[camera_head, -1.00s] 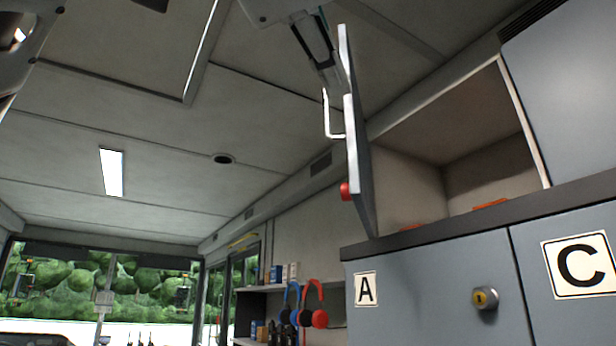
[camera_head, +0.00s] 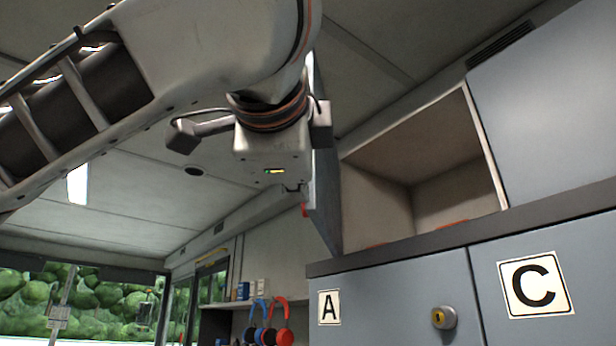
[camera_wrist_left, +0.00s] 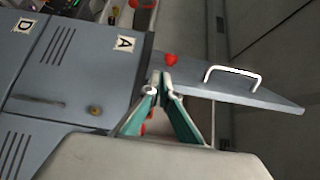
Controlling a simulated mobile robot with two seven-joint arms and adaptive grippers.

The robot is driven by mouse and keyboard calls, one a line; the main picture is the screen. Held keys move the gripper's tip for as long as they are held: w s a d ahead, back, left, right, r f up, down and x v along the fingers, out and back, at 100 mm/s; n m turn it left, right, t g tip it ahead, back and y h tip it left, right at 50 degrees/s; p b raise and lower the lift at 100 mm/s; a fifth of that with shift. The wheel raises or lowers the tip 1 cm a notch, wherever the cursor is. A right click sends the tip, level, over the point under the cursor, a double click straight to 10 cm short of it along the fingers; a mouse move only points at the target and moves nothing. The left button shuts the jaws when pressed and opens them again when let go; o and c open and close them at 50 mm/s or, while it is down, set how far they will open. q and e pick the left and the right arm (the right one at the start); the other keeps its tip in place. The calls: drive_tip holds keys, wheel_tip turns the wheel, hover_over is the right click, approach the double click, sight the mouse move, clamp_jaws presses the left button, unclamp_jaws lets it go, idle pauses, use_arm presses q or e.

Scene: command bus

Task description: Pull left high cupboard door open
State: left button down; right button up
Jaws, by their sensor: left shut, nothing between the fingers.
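The left high cupboard door (camera_head: 326,200) stands swung out, seen nearly edge-on in the head view, and the cupboard interior (camera_head: 420,165) is exposed. In the left wrist view the grey door (camera_wrist_left: 215,84) shows its white handle (camera_wrist_left: 235,75) and a red knob (camera_wrist_left: 171,60). My left gripper (camera_wrist_left: 160,78) is shut and empty, its green fingertips together in front of the door's end near the red knob, apart from the handle. In the head view my left wrist hides the handle and the fingers. My right gripper is not in view.
Lower grey doors labelled A (camera_head: 329,307) and C (camera_head: 536,285) sit below the opening, with a yellow-centred lock (camera_head: 444,317) between the labels. A closed upper door (camera_head: 550,100) is on the right. Headphones (camera_head: 283,322) hang by a shelf at the back.

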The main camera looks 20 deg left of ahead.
use_arm(q)
drive_tip(key=a, duration=0.3)
drive_tip(key=shift+w+a, duration=0.15)
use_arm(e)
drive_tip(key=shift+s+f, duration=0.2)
use_arm(q)
drive_tip(key=shift+a, duration=0.15)
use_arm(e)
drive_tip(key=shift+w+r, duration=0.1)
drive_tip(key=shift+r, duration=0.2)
use_arm(q)
drive_tip(key=shift+w+a, duration=0.1)
drive_tip(key=shift+a, duration=0.25)
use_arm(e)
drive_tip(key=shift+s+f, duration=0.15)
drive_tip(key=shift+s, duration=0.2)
